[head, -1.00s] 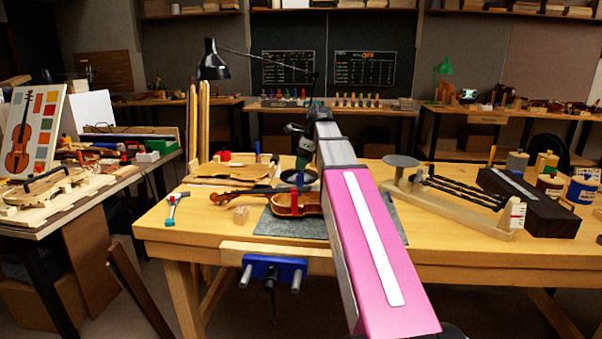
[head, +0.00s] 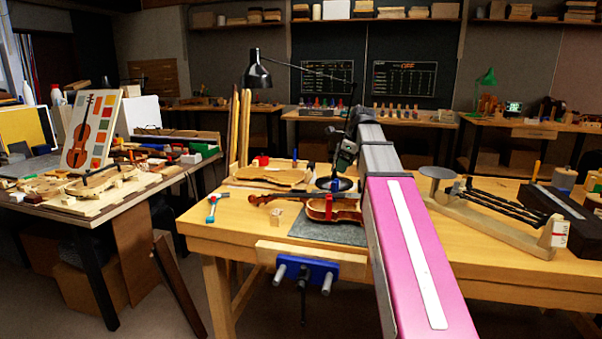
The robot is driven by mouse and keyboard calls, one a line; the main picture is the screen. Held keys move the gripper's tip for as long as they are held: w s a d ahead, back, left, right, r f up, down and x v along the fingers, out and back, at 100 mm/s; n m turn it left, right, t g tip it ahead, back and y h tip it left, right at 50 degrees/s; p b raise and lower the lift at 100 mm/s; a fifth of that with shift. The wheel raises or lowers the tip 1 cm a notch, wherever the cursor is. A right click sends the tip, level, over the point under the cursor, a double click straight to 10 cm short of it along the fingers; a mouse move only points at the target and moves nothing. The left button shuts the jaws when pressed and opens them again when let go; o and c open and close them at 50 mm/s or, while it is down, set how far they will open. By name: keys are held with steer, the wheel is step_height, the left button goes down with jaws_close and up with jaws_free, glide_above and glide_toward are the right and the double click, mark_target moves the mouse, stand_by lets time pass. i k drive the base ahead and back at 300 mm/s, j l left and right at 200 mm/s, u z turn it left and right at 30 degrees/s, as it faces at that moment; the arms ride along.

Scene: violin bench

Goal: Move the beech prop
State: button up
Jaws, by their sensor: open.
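A small pale wooden block (head: 275,217), which looks like the beech prop, sits on the workbench (head: 225,232) just left of the grey mat (head: 345,233). A violin (head: 330,209) lies on the mat, its neck pointing left behind the block. A red and blue clamp-like piece stands at the violin's body. My gripper (head: 337,182) hangs over the bench behind the violin, at the far end of my pink and grey arm. It is small and dark here, holds nothing that I can see, and is apart from the block.
A blue vise (head: 307,269) is fixed to the bench's front edge. A small hammer-like tool (head: 212,207) lies to the left and a violin plate (head: 265,177) behind. A wooden jig (head: 490,215) and dark case (head: 560,210) fill the right. A side table (head: 110,205) stands left.

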mark_target(277, 217)
steer(key=k, duration=1.4)
